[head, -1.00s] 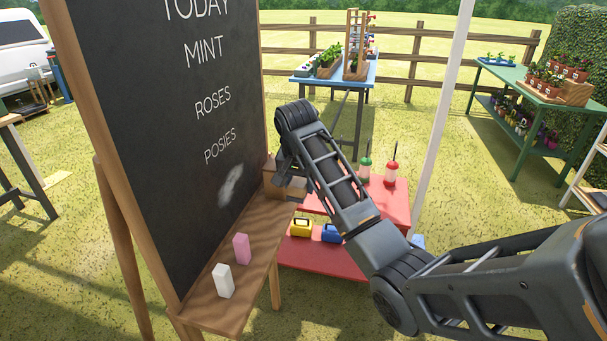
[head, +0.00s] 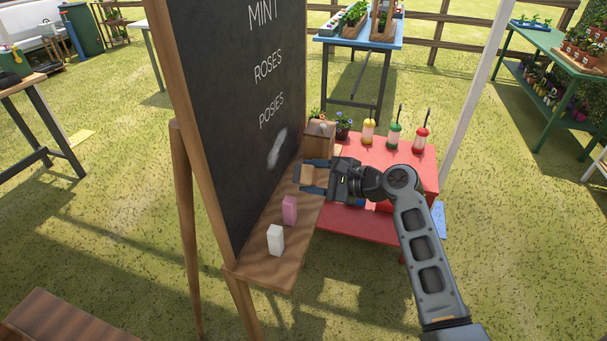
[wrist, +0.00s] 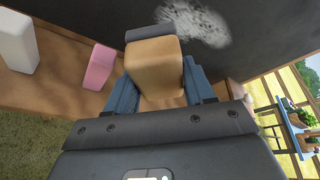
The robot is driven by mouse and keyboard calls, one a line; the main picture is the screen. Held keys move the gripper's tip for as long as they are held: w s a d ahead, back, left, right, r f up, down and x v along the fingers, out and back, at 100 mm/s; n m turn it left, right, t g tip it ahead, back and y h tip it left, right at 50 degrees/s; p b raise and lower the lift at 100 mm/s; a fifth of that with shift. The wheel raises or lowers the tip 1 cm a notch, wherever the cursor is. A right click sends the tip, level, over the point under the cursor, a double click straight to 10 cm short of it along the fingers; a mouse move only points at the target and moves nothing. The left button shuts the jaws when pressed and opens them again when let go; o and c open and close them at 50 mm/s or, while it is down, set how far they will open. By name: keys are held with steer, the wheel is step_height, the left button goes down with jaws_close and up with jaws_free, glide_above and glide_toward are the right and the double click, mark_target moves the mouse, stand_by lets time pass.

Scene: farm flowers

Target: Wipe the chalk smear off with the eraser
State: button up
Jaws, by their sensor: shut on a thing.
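The chalk smear (head: 277,147) is a whitish streak low on the blackboard (head: 245,100), below the word POSIES. In the wrist view the smear (wrist: 200,22) lies just beyond the eraser. The eraser (wrist: 153,65) has a tan wooden body and a dark grey pad facing the board. My gripper (head: 314,178) is shut on it, with a blue finger on each side. In the head view the eraser (head: 308,175) is small between the fingers, above the ledge and below and right of the smear. I cannot tell whether the pad touches the board.
A pink block (head: 290,210) and a white block (head: 275,240) stand on the wooden ledge (head: 255,268). A wooden box (head: 320,137) is at the ledge's far end. A red table (head: 400,165) with several bottles stands behind my gripper.

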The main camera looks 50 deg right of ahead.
steer(key=shift+s+r+m+h, duration=0.25)
steer(key=shift+m+h, duration=0.05)
steer(key=w, duration=0.2)
steer(key=w+a, duration=0.1)
steer(key=w+a+b, duration=0.1)
steer(key=w, duration=0.1)
steer(key=shift+w, duration=0.3)
steer(key=shift+w+a+p, duration=0.35)
steer(key=shift+w, duration=0.55)
stand_by(0.7)
steer(key=shift+d, duration=0.1)
steer(key=b, duration=0.2)
glide_toward(289, 136)
steer(key=shift+w+a+f, duration=0.4)
steer(key=shift+w+a, duration=0.15)
steer(key=shift+w, duration=0.2)
steer(key=shift+w+a+f, duration=0.4)
steer(key=shift+w+a, duration=0.15)
steer(key=shift+w, duration=0.15)
steer(key=shift+w+a+f, duration=0.45)
steer(key=shift+w+a, duration=0.1)
steer(key=shift+w, duration=0.2)
steer(key=shift+w+d, duration=0.3)
steer(key=shift+d, duration=0.4)
steer(key=shift+w+d, duration=0.3)
steer(key=shift+d, duration=0.35)
steer(key=shift+w+d, duration=0.1)
steer(key=shift+d, duration=0.1)
steer(key=shift+r, duration=0.1)
